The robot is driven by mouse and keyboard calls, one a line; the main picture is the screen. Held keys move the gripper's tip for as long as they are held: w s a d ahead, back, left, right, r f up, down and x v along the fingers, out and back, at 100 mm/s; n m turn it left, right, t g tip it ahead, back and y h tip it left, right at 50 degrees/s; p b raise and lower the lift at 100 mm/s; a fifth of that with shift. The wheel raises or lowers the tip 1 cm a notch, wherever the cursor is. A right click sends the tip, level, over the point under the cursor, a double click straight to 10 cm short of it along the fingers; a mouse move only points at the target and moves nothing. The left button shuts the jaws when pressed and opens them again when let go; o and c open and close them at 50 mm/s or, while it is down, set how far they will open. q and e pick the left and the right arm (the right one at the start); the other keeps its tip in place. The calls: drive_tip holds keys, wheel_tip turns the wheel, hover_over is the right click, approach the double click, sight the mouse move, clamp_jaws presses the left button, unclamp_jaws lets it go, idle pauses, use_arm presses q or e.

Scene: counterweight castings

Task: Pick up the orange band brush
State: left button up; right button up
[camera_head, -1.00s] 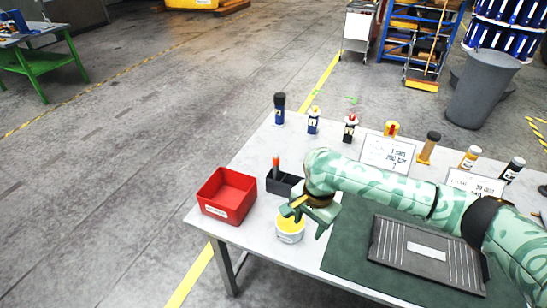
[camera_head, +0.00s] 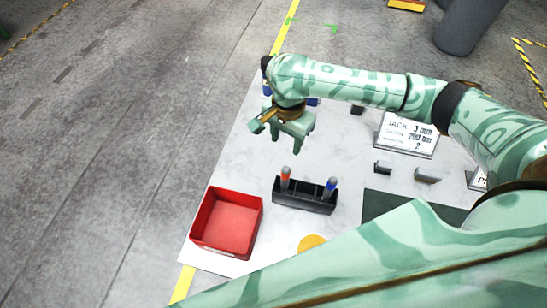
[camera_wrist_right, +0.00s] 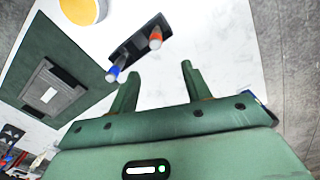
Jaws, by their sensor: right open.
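The brush with the orange band (camera_head: 285,178) stands upright in the left end of a black holder (camera_head: 303,198). In the right wrist view its orange part (camera_wrist_right: 155,38) shows beyond the fingertips. A brush with a blue band (camera_head: 330,187) stands in the same holder's right end; it also shows in the right wrist view (camera_wrist_right: 115,71). My right gripper (camera_head: 286,147) is open and empty, behind the orange band brush in the head view and apart from it. It also shows in the right wrist view (camera_wrist_right: 160,70). My left gripper is out of view.
A red bin (camera_head: 226,222) stands left of the holder. A yellow round top (camera_head: 312,243) is partly hidden by a green-patterned link in front. Bare white table surrounds the holder.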

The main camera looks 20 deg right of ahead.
sight(286, 169)
drive_tip(key=f+b, duration=0.1)
drive_tip(key=f, duration=0.2)
drive_tip(key=s+f+b, duration=0.1)
drive_tip(key=f, duration=0.1)
drive_tip(key=s+f+b, duration=0.1)
drive_tip(key=f, duration=0.2)
drive_tip(key=shift+s+f, duration=0.2)
drive_tip(key=shift+f, duration=0.1)
drive_tip(key=shift+w+f+b, duration=0.45)
drive_tip(key=shift+w+f, duration=0.45)
drive_tip(key=shift+f, duration=0.2)
drive_tip(key=shift+s+f+b, duration=0.25)
drive_tip(key=shift+f+b, duration=0.05)
drive_tip(key=shift+f, duration=0.2)
wheel_tip(286, 169, down, 4)
drive_tip(key=shift+s+r+b, duration=0.1)
drive_tip(key=shift+b, duration=0.85)
drive_tip(key=shift+c, duration=0.6)
clamp_jaws()
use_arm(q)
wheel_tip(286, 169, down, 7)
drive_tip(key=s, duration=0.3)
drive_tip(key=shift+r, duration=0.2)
